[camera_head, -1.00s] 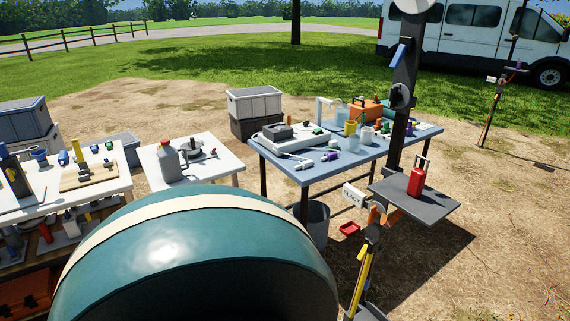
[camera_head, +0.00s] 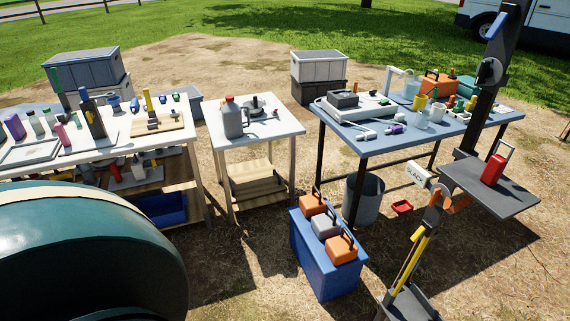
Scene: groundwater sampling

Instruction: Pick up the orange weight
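Two orange block-shaped weights with dark handles stand on top of a blue box (camera_head: 317,268) on the ground, in the middle of the head view. One orange weight (camera_head: 312,206) is at the far end, and the other orange weight (camera_head: 342,250) is at the near end. A grey block (camera_head: 325,226) of similar shape stands between them. I cannot tell from the frames which orange weight the task means. Neither of my grippers is in view.
A large teal rounded body (camera_head: 95,250) fills the lower left, close to me. A post with a dark shelf (camera_head: 515,200) and yellow-handled gear (camera_head: 412,262) stands right of the box. Behind are a small white table (camera_head: 275,130) and a blue-topped table (camera_head: 370,148).

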